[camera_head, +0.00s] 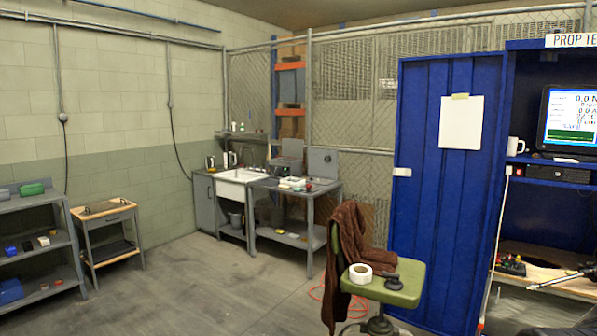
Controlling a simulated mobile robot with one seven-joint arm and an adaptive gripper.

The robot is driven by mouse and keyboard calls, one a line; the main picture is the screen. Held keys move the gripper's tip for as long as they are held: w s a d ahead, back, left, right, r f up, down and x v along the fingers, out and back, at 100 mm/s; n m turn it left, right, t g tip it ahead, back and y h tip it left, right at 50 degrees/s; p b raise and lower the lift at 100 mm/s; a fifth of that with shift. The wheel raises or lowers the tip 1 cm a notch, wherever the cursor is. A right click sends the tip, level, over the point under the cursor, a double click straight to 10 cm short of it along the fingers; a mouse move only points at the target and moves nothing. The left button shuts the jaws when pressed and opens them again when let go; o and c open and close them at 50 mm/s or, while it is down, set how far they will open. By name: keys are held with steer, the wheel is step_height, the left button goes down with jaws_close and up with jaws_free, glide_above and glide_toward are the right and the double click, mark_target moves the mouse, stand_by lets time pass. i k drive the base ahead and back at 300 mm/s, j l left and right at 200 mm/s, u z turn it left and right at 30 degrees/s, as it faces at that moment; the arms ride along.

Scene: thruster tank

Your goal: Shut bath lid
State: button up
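A grey metal bench (298,190) stands by the back wall, right of the sink. At its back right a flat grey panel (323,163) stands upright; it looks like the bath lid, raised. A grey boxy unit (284,167) sits to its left and may be the bath. It is too small and far off to tell how the two join. My gripper is not in view.
A green chair (385,290) with a brown cloth (349,243) and a tape roll (360,273) stands in front of the bench's right side. A blue cabinet (445,190) is at right. A small cart (108,225) and shelving (35,245) are at left. The middle floor (215,290) is clear.

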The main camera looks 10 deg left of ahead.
mark_target(292, 147)
steer(key=u, duration=0.75)
steer(key=i, duration=7.15)
steer(key=l+z, duration=0.05)
steer(key=l, duration=0.1)
